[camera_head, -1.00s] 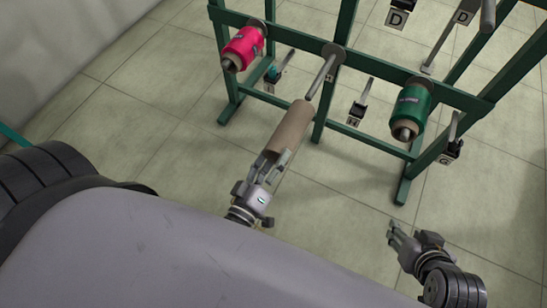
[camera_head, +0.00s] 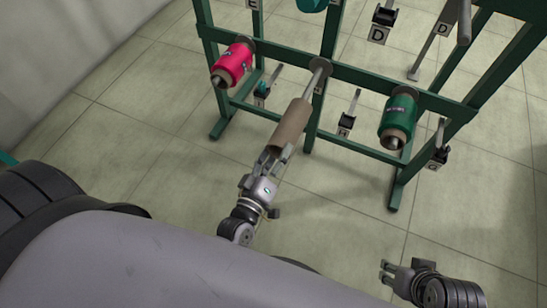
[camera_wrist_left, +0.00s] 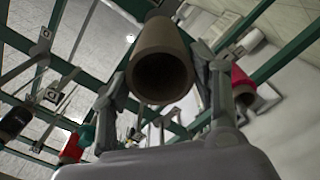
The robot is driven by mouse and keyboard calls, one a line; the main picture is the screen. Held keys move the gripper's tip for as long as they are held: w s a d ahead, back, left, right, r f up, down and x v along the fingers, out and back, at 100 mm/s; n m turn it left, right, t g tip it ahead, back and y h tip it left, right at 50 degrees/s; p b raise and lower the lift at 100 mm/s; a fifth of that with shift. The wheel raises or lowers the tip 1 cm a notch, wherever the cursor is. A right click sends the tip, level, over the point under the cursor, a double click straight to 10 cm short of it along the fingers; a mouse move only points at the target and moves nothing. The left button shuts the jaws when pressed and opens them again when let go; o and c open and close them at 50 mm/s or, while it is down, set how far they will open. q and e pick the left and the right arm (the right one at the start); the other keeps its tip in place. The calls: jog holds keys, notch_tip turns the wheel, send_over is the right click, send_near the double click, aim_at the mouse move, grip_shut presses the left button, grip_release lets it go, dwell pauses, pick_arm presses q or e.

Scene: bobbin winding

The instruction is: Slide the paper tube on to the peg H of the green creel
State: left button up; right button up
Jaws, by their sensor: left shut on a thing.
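The brown paper tube (camera_head: 291,124) is held by my left gripper (camera_head: 272,160), which is shut on its near end. In the left wrist view the tube (camera_wrist_left: 161,50) shows its open near end between the two fingers. The tube's far end meets the outer end of a bare grey peg (camera_head: 316,77) on the green creel (camera_head: 362,79), roughly in line with it. I cannot tell whether the peg tip is inside the tube. This peg's letter is not readable. My right gripper (camera_head: 387,273) is open and empty at the lower right, away from the creel.
A pink spool (camera_head: 231,66) sits on the peg to the left and a green spool (camera_head: 398,118) on the peg to the right. Tiled floor (camera_head: 330,210) lies clear in front of the creel.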

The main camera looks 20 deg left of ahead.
aim_at(286, 137)
pick_arm(q)
jog(key=shift+w+d+p, duration=0.1)
jog(key=shift+w+p, duration=0.2)
jog(key=shift+w, duration=2.7)
jog(key=shift+w, duration=0.25)
jog(key=shift+w+d, duration=0.1)
jog(key=shift+w, duration=2.65)
